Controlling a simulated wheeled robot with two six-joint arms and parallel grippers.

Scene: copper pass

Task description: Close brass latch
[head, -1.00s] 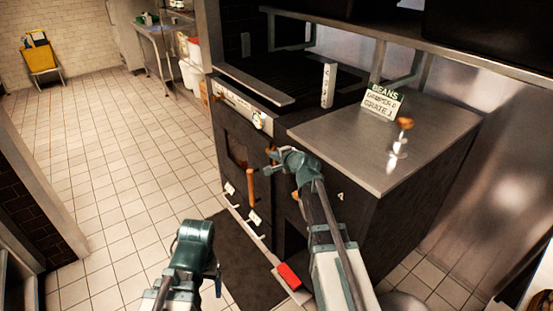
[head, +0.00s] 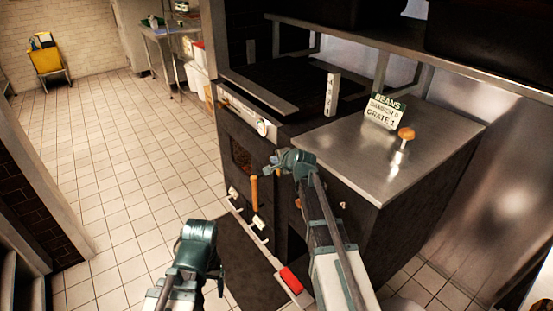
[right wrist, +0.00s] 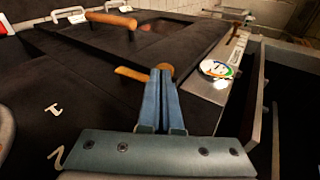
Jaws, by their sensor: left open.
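In the head view my right gripper (head: 271,167) is at the oven front and the latch is hidden. My left gripper (head: 217,282) is open and low in front of the oven, away from the latch.
The oven door carries an upright wooden handle (head: 254,192). A steel counter (head: 350,160) with a BEANS sign (head: 385,110) and an orange-topped knob (head: 406,134) lies right of the grill. Tiled floor (head: 120,170) is clear to the left.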

